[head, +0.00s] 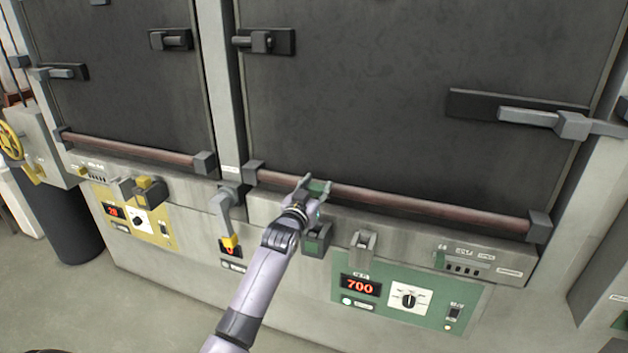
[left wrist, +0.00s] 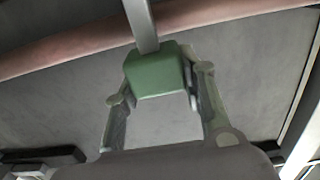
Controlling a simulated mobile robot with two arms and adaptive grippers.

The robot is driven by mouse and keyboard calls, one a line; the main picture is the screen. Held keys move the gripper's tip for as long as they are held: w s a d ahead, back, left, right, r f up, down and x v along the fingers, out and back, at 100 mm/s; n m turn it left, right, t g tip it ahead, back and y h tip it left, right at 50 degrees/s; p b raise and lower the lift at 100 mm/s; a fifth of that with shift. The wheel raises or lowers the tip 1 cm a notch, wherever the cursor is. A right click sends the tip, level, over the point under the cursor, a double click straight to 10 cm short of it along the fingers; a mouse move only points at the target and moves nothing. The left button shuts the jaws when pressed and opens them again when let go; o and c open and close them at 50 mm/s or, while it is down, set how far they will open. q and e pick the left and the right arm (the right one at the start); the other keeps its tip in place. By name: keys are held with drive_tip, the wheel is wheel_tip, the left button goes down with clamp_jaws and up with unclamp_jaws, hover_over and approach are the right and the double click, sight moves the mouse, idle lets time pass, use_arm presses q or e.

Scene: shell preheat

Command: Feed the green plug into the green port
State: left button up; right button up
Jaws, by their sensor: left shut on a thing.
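My left gripper (head: 313,187) is shut on the green plug (head: 320,185), in front of the right furnace door's lower edge. In the left wrist view the green plug (left wrist: 156,76) is a green block between the two fingers (left wrist: 160,95), with a grey bar (left wrist: 143,25) running up from it. A dark grey box with a green face (head: 317,240), which looks like the green port, sits on the ledge just below the gripper. The plug is apart from it. The forearm partly covers the area to its left. My right gripper is not in view.
A reddish rail (head: 430,208) runs along the door bottom behind the gripper. A grey bracket (head: 362,246) stands right of the green-faced box, above the green panel (head: 420,300) reading 700. A grey lever with a yellow-orange end (head: 228,215) and a yellow-topped box (head: 150,192) are leftward.

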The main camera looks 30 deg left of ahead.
sight(316, 197)
use_arm(q)
drive_tip(key=shift+d+f, duration=0.2)
drive_tip(key=shift+f, duration=0.05)
drive_tip(key=shift+f+b, duration=0.2)
drive_tip(key=shift+b, duration=0.2)
drive_tip(key=shift+a+f, duration=0.15)
drive_tip(key=shift+f, duration=0.15)
drive_tip(key=shift+a+f+b, duration=0.15)
drive_tip(key=shift+f+b, duration=0.65)
drive_tip(key=shift+b, duration=0.15)
drive_tip(key=shift+f, duration=0.2)
drive_tip(key=shift+f+b, duration=1)
drive_tip(key=shift+b, duration=0.1)
drive_tip(key=shift+f, duration=0.45)
drive_tip(key=shift+f+b, duration=1.45)
drive_tip(key=shift+f, duration=0.55)
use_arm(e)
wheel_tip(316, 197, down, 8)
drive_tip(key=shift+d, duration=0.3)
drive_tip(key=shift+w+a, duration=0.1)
